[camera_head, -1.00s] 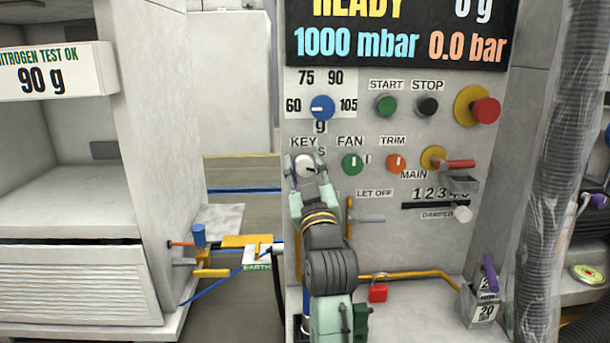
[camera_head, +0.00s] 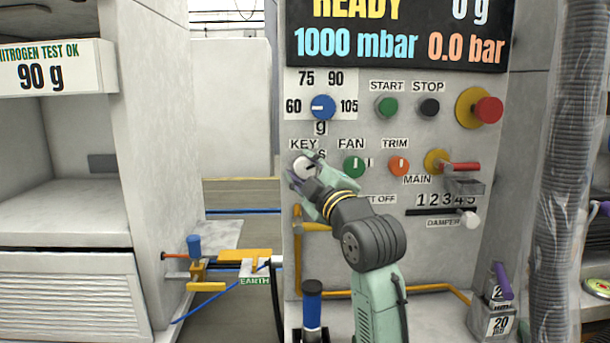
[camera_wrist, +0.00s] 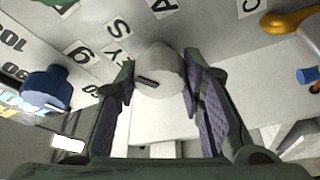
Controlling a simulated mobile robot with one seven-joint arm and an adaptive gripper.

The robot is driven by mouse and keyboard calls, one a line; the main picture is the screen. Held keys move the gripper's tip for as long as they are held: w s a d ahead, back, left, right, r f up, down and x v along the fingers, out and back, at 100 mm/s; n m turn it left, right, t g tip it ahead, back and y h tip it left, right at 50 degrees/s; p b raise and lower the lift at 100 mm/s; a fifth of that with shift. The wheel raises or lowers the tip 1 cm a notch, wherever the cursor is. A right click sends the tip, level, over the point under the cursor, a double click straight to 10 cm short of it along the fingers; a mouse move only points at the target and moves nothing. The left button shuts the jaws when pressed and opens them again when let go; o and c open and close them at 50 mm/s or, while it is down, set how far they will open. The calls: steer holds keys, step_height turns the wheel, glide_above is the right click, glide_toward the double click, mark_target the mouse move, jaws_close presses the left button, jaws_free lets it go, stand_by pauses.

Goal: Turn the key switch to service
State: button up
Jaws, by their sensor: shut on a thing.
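The key switch (camera_head: 303,168) is a pale round knob under the KEY label on the grey panel. In the wrist view the key switch (camera_wrist: 160,68) shows a short dark slot in its face and sits between my fingers. My gripper (camera_head: 304,171) reaches it from the lower right, with a finger on each side. In the wrist view my gripper (camera_wrist: 158,82) is closed on the knob's sides. An S mark (camera_wrist: 115,31) shows beside the knob. My fingers partly cover the switch in the head view, and its exact setting is hard to read.
A blue dial (camera_head: 323,107) sits above the switch, and a green FAN knob (camera_head: 354,166) is close to its right. The orange TRIM knob (camera_head: 399,165) and red MAIN handle (camera_head: 461,167) are further right. A yellow pipe (camera_head: 298,255) runs below.

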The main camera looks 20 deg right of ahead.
steer(key=shift+n, duration=0.4)
steer(key=o, duration=1.1)
steer(key=shift+o, duration=0.2)
steer(key=v, duration=1.2)
steer(key=shift+r, duration=0.15)
